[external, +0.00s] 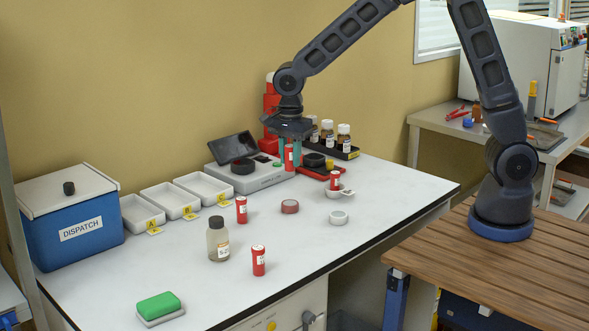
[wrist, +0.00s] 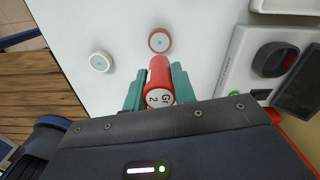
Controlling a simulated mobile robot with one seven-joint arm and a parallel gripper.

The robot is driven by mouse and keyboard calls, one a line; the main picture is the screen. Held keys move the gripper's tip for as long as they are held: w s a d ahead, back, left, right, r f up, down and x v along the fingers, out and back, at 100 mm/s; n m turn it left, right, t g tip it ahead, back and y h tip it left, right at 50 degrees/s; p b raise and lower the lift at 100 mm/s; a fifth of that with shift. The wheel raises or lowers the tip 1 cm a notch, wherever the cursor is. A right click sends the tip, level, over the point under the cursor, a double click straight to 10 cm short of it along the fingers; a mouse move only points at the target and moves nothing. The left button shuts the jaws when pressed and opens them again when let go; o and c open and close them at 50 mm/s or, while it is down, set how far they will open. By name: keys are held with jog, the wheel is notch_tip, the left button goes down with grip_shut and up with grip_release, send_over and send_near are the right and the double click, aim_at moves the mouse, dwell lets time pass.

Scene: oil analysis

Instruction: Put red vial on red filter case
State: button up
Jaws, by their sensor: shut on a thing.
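My gripper (external: 291,152) is shut on a red vial (external: 289,158), held upright near the grey instrument at the back of the bench. In the wrist view the teal fingers (wrist: 159,84) clasp the vial (wrist: 160,82) from both sides; its white end carries dark lettering. The round red filter case (external: 290,206) lies flat on the white bench, in front of the gripper and apart from the vial. In the wrist view the red filter case (wrist: 159,40) shows just beyond the vial, with a pale centre and nothing on it.
A white round case (external: 338,218) lies right of the red one. Other red vials stand at the left (external: 241,210), front (external: 258,260) and right (external: 335,181). A clear bottle (external: 218,240), white trays (external: 170,201) and the grey instrument (external: 250,178) stand around. The front right bench is clear.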

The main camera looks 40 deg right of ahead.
jog(key=shift+f, duration=4.65)
jog(key=shift+f, duration=0.1)
jog(key=o, duration=0.9)
jog(key=shift+o, duration=0.2)
